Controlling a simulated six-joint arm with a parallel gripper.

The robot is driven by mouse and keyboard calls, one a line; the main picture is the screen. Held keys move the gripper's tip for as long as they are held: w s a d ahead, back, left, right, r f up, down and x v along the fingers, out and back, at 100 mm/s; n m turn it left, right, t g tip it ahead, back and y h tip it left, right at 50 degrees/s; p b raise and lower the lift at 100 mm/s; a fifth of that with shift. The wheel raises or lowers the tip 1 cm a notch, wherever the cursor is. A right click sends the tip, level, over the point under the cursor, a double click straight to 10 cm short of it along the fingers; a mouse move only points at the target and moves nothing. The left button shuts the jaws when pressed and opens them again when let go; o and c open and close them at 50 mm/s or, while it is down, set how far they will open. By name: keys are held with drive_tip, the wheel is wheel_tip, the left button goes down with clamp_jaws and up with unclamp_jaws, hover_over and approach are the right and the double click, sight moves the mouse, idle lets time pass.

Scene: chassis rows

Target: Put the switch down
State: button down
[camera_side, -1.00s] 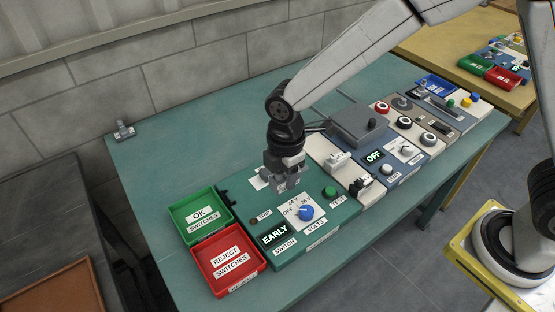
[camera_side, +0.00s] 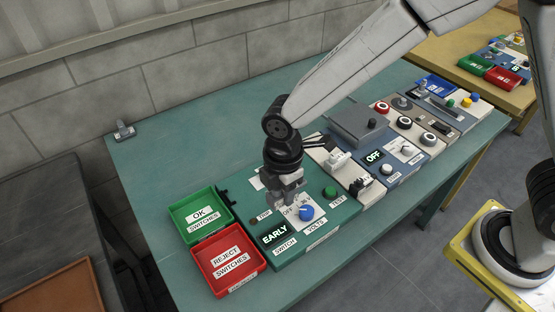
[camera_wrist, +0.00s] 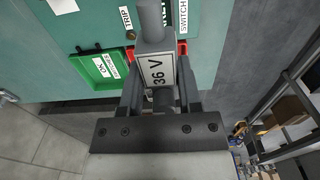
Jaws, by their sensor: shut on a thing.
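My gripper (camera_wrist: 160,88) is shut on a grey switch with a white "36 V" label (camera_wrist: 158,72) and a grey cylindrical end. In the side view my gripper (camera_side: 285,196) is over the left part of the green test panel, behind the blue knob (camera_side: 306,213); I cannot tell whether the switch touches the panel. The panel's display (camera_side: 275,234) reads "EARLY". The green "OK SWITCHES" tray (camera_side: 200,231) and the red "REJECT SWITCHES" tray (camera_side: 235,281) stand left of the panel. In the wrist view the green tray (camera_wrist: 84,64) shows, with red edges partly hidden behind the switch.
A green TEST button (camera_side: 330,193) and a dark TRIP lamp (camera_side: 252,221) are on the panel. To its right are more chassis with an "OFF" display (camera_side: 374,156) and a grey box (camera_side: 358,125).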

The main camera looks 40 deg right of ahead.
drive_tip(key=s+a+f, duration=0.2)
drive_tip(key=s+a, duration=0.4)
drive_tip(key=s, duration=0.3)
hover_over(223, 265)
drive_tip(key=s, duration=0.1)
drive_tip(key=f, duration=0.5)
drive_tip(key=d+f, duration=0.1)
drive_tip(key=f, duration=0.2)
drive_tip(key=shift+f, duration=0.2)
drive_tip(key=shift+w+a+f, duration=0.3)
drive_tip(key=shift+f, duration=0.1)
drive_tip(key=shift+w+a+f, duration=0.15)
drive_tip(key=shift+w+f, duration=0.05)
drive_tip(key=shift+f, duration=1.65)
drive_tip(key=shift+f, duration=0.15)
